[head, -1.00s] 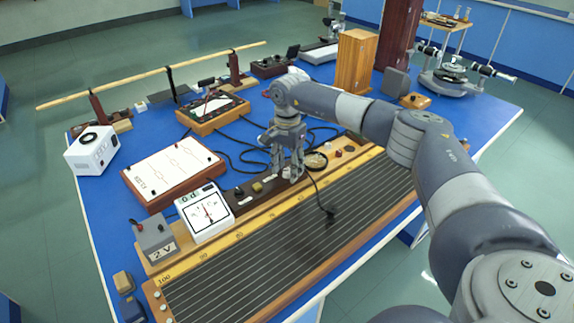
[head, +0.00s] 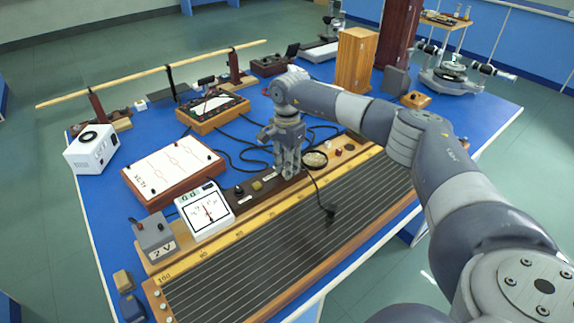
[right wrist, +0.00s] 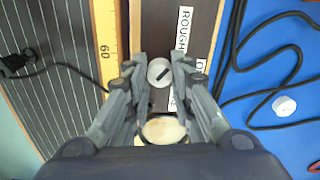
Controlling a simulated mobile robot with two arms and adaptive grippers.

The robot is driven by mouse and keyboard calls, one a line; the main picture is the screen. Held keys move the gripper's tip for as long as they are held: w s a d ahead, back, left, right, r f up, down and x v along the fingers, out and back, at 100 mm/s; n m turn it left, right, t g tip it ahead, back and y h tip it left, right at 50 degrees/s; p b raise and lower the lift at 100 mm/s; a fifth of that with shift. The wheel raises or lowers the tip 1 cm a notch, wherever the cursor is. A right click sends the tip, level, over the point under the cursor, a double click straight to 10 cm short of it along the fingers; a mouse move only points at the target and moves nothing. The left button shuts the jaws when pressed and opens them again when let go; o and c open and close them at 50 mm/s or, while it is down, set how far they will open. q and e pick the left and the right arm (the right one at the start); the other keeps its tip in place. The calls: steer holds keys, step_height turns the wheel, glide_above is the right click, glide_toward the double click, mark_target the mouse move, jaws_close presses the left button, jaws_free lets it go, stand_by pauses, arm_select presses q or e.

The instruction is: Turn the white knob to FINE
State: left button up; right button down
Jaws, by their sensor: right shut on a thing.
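The white knob (right wrist: 160,72) is round with a black line on its top. It sits on the dark strip (right wrist: 172,30) of the long wooden wire board. My right gripper (head: 288,174) points down over this strip, its fingers shut on the knob from both sides. In the right wrist view the fingers (right wrist: 160,74) flank the knob, and its black line is slanted. A label reading ROUGH (right wrist: 183,28) lies above and right of the knob. A second label (right wrist: 172,100) is mostly hidden by a finger. In the head view the fingers hide the knob. My left gripper is not in view.
A white meter (head: 205,210) and a grey 2 V box (head: 155,240) stand left of the gripper. A round dial (head: 314,160) is close on its right. Black cables (head: 235,157) lie behind on the blue table. A black plug (head: 330,212) rests on the wires.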

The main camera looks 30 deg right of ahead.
steer(key=m, duration=0.7)
steer(key=m+p, duration=0.1)
steer(key=m, duration=0.5)
steer(key=shift+r, duration=0.1)
steer(key=m+p, duration=0.1)
steer(key=m, duration=0.3)
steer(key=shift+m, duration=0.4)
steer(key=shift+w+m+p, duration=0.1)
steer(key=shift+m+p, duration=0.3)
steer(key=shift+m, duration=1.9)
steer(key=c, duration=1.4)
jaws_free()
steer(key=shift+o, duration=0.2)
